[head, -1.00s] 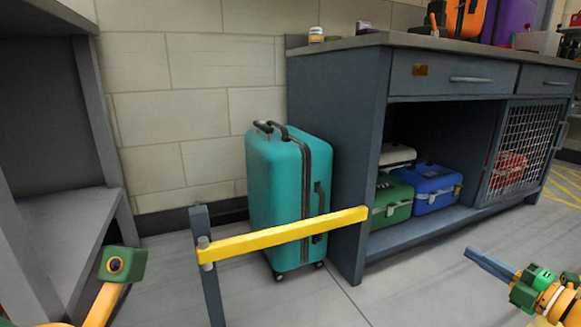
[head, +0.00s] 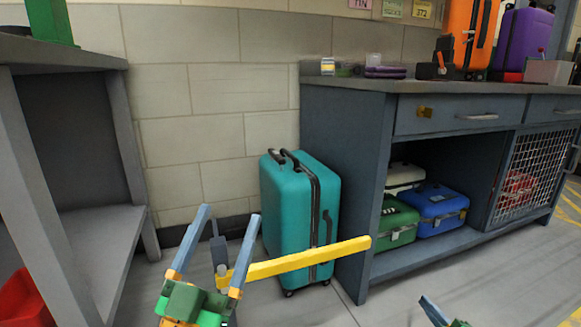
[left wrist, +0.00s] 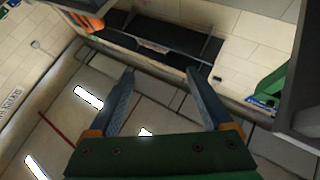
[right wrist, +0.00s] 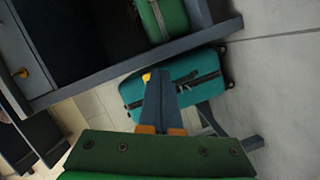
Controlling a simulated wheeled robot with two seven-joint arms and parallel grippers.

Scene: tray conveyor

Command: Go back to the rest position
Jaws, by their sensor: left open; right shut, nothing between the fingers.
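My left gripper (head: 230,213) is raised at the lower middle of the head view, with its two blue-grey fingers spread and pointing up. It holds nothing, and the left wrist view shows a clear gap between its fingertips (left wrist: 159,72). My right gripper (head: 426,302) shows only partly at the bottom edge of the head view. In the right wrist view its fingers (right wrist: 158,78) are together with nothing between them. In the head view the left gripper overlaps the near end of a yellow barrier bar (head: 300,261); whether they touch cannot be told.
A teal suitcase (head: 287,205) stands on the floor behind the bar. A grey-blue counter (head: 347,180) with green (head: 396,229) and blue (head: 437,209) cases on its lower shelf is at right. A grey shelf unit (head: 100,228) is at left. A red object (head: 25,300) is at lower left.

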